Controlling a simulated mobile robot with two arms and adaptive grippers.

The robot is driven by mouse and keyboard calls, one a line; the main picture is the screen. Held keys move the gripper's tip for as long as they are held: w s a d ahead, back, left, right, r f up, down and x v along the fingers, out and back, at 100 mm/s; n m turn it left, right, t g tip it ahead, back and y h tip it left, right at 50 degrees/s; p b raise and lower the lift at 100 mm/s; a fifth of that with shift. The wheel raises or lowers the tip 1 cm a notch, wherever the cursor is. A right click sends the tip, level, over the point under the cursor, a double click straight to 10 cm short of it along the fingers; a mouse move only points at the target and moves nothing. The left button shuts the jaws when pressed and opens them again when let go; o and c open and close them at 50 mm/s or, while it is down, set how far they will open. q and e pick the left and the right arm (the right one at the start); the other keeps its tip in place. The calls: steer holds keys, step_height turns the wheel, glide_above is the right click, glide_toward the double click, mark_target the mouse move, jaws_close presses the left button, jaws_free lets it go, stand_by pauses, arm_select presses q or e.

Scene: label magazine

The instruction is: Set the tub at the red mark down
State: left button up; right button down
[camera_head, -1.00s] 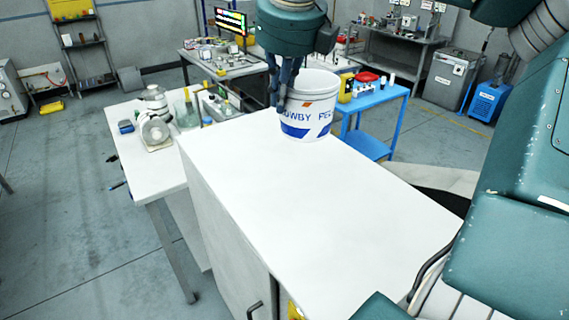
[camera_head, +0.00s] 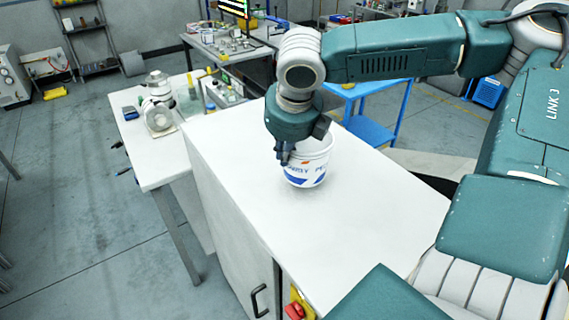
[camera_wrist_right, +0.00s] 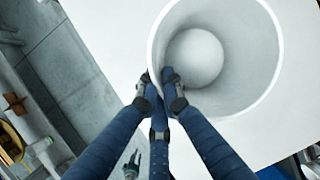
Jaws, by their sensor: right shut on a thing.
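The tub (camera_head: 306,172) is white with blue lettering and blue patches. It is upright over the white cabinet top (camera_head: 340,230), near its far end. I cannot tell whether its base touches the top. My right gripper (camera_head: 284,157) is shut on the tub's wall at the rim, on its left side. In the right wrist view the fingers (camera_wrist_right: 160,88) pinch the rim of the tub (camera_wrist_right: 265,88), whose inside looks empty with a pale round bottom. No red mark shows on the cabinet top; the gripper and tub cover part of it. My left gripper is out of view.
The cabinet top in front of the tub is clear. A lower white table (camera_head: 150,178) with a white and grey device (camera_head: 158,112) and bottles stands to the left. A blue cart (camera_head: 372,132) stands behind. A red button (camera_head: 294,311) sits at the cabinet's front.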

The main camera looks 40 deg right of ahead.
step_height(320, 180, down, 3)
steer(key=shift+s+f+p, duration=0.1)
steer(key=shift+f+p, duration=0.1)
steer(key=shift+p, duration=0.1)
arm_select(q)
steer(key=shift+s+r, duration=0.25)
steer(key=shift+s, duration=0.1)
arm_select(e)
steer(key=shift+f, duration=0.1)
steer(key=c, duration=1.9)
jaws_free()
steer(key=shift+f, duration=0.1)
steer(key=shift+c, duration=0.2)
arm_select(q)
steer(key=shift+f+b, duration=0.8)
steer(key=shift+b, duration=0.05)
arm_select(e)
steer(key=v, duration=1.2)
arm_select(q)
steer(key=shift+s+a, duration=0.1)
arm_select(e)
steer(key=shift+a, duration=0.15)
